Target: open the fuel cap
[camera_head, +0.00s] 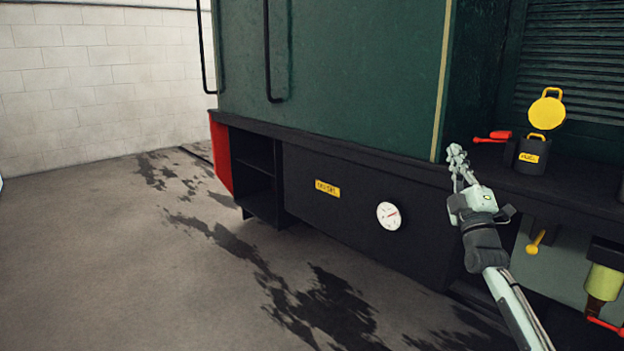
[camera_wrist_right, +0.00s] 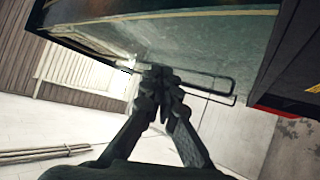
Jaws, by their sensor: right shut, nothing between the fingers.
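The yellow round fuel cap (camera_head: 547,110), with a loop handle on top, stands raised and upright above the dark cylindrical fuel filler (camera_head: 530,156) at the right of the head view. The filler has a yellow label and a second small yellow loop at its rim. My right gripper (camera_head: 456,153) is shut and empty, to the left of the filler and apart from it. In the right wrist view its fingers (camera_wrist_right: 162,76) meet at the tips, and neither cap nor filler shows there. My left gripper is not in view.
A red-handled lever (camera_head: 495,136) lies between my right gripper and the filler. The dark green tram body (camera_head: 350,70) rises behind. A white gauge (camera_head: 389,216) and yellow label (camera_head: 327,189) sit on the dark side panel. Open stained floor (camera_head: 120,260) lies left.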

